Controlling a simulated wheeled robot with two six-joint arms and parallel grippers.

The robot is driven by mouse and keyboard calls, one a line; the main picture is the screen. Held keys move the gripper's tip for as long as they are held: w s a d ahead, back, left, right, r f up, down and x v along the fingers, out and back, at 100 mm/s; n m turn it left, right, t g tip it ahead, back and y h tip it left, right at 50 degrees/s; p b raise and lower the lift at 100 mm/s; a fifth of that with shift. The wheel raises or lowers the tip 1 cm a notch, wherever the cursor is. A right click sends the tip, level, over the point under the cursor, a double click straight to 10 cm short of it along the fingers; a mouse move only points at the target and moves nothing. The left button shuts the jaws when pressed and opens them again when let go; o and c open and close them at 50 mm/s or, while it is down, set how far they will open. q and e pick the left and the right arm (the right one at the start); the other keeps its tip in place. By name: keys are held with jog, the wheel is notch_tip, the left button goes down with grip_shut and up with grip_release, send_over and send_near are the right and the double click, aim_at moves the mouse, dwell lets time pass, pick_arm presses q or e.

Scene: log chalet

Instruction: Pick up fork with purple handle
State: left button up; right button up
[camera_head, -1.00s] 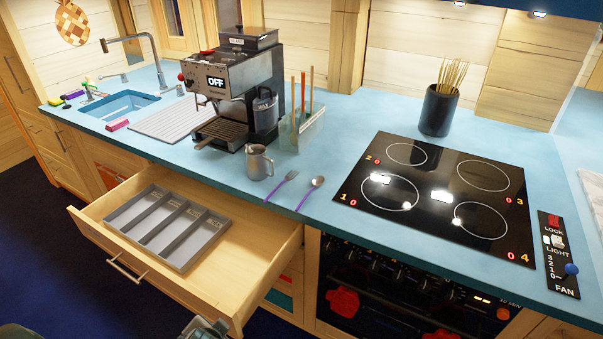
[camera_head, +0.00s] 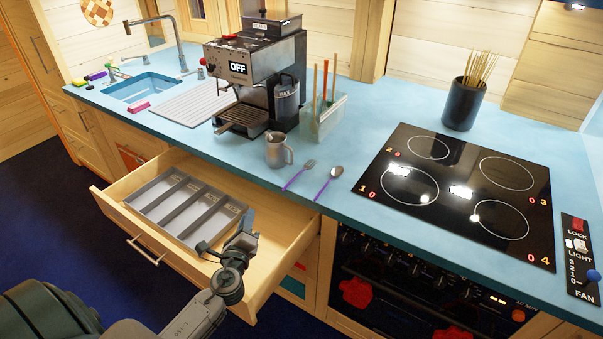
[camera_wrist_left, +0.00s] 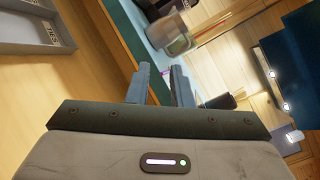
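The fork (camera_head: 293,181) with a purple handle lies on the blue counter near its front edge, right of a metal pitcher (camera_head: 277,150). A spoon (camera_head: 323,187), also purple-handled, lies just to its right. My left gripper (camera_head: 243,233) is over the right part of the open drawer, left of and nearer than the fork, not touching it. In the left wrist view its two fingers (camera_wrist_left: 160,82) stand apart with nothing held; a small purple bit shows beyond them, too small to name surely. My right gripper is not in view.
The open drawer (camera_head: 275,217) holds a grey cutlery tray (camera_head: 143,196) and juts out below the counter. A coffee machine (camera_head: 255,75) and utensil holder (camera_head: 322,125) stand behind. The cooktop (camera_head: 455,200) is right of the spoon.

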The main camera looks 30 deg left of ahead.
aim_at(283, 191)
pick_arm(q)
jog(key=w+f+m+h, duration=0.1)
jog(key=w+m+h, duration=0.1)
jog(key=w+m, duration=0.2)
jog(key=w+f+m+h+b, duration=0.1)
jog(key=w+m, duration=0.3)
jog(key=w, duration=0.3)
jog(key=w+f+m+t+h, duration=0.1)
jog(key=w+f+m+h, duration=0.1)
jog(key=w, duration=0.3)
jog(key=shift+w+d+m+h, duration=0.15)
jog(key=shift+d+m+h, duration=0.15)
jog(key=shift+m, duration=0.6)
jog(key=shift+r, duration=0.2)
grip_shut()
